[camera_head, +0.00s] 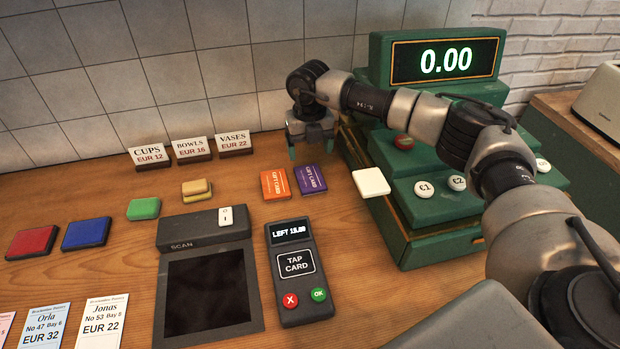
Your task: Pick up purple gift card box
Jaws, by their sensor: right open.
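The purple gift card box (311,179) lies flat on the wooden counter, just right of an orange gift card box (275,184). My right gripper (312,150) is above and slightly behind the purple box, pointing down. Its fingers are apart with nothing between them. I cannot tell how high the fingertips are above the counter. My left gripper is not in view.
A green cash register (425,240) reading 0.00 stands on the right, under my right arm. A white square block (371,182) lies right of the purple box. A card reader (298,272) and a scanner (207,290) are in front. Price signs (191,149) stand at the back left.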

